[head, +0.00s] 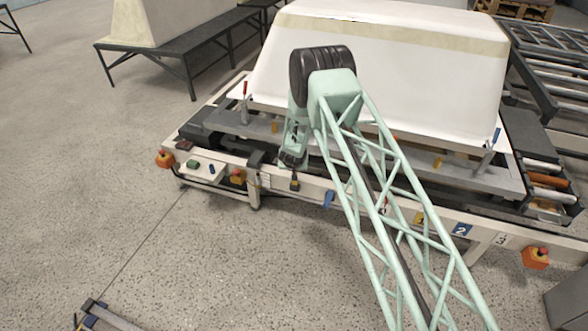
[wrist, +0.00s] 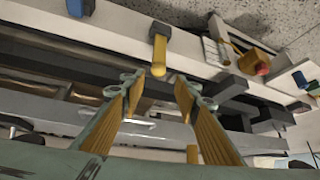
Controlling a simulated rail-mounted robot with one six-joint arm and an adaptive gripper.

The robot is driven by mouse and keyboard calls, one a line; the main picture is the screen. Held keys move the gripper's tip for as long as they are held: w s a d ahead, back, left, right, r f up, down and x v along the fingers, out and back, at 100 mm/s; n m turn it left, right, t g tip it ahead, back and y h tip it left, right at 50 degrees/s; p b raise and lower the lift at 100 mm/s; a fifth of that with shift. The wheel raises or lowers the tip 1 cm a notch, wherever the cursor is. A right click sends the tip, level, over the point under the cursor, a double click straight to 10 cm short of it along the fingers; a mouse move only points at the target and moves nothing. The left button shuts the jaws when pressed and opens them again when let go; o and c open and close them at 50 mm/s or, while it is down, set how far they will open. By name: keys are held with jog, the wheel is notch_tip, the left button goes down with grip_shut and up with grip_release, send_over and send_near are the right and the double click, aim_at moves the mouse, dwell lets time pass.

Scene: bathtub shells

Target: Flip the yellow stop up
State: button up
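The yellow stop (wrist: 159,52) shows in the wrist view as a short yellow bar with a rounded end, below a dark block on the pale front rail. In the head view a small dark and yellow piece on the front rail (head: 294,184), just below my gripper, appears to be the same stop. My gripper (wrist: 158,92) is open, its two yellow-padded fingers spread apart with nothing between them. The stop's rounded end lies just beyond the fingertips, near the gap's centre line; contact is not visible. In the head view my gripper (head: 291,163) points down, its fingertips hard to make out.
A large white tub shell (head: 390,70) sits on the conveyor frame behind my gripper. The floor in front is mostly open.

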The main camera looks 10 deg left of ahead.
jog(key=shift+v, duration=1.05)
jog(key=shift+r, duration=0.15)
